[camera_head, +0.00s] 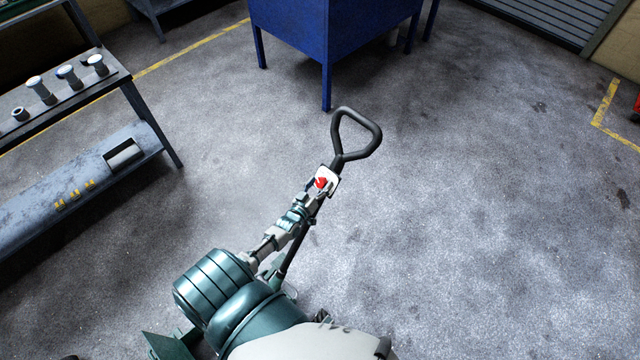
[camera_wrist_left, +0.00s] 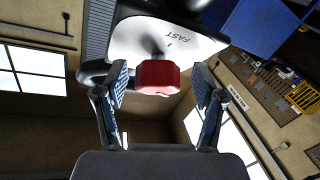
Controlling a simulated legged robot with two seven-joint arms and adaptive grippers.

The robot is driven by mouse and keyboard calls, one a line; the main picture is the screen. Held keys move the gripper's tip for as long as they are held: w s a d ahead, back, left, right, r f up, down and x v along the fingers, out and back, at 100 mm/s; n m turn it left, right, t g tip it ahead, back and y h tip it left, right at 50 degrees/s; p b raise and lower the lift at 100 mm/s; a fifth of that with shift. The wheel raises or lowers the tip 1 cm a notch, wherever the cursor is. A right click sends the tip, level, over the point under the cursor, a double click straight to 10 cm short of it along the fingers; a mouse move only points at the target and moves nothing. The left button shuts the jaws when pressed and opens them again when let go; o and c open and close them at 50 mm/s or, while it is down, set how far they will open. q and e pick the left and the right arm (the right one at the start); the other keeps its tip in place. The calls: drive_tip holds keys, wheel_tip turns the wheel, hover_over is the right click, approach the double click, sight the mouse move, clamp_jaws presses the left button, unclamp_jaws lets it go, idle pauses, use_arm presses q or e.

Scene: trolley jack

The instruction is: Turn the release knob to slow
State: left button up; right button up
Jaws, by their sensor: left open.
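The red release knob (camera_head: 321,183) sits on a white plate (camera_head: 332,178) on the jack's handle shaft, below the black loop grip (camera_head: 376,131). In the left wrist view the knob (camera_wrist_left: 157,77) is centred, and the white plate (camera_wrist_left: 140,42) shows the word FAST. A slow marking cannot be made out. My left gripper (camera_head: 313,190) is at the knob. In the wrist view its two fingers (camera_wrist_left: 160,82) are open, one on each side of the knob, with visible gaps. My right gripper is not in view.
A blue cabinet (camera_head: 300,35) stands behind the handle. A grey shelf (camera_head: 50,205) with several metal parts stands at the left. The concrete floor (camera_head: 490,220) to the right is clear.

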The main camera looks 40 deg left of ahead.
use_arm(q)
drive_tip(key=s+d, duration=0.1)
drive_tip(key=s, duration=1)
drive_tip(key=shift+s+d+r, duration=0.15)
drive_tip(key=shift+s+d, duration=0.2)
drive_tip(key=shift+s, duration=0.05)
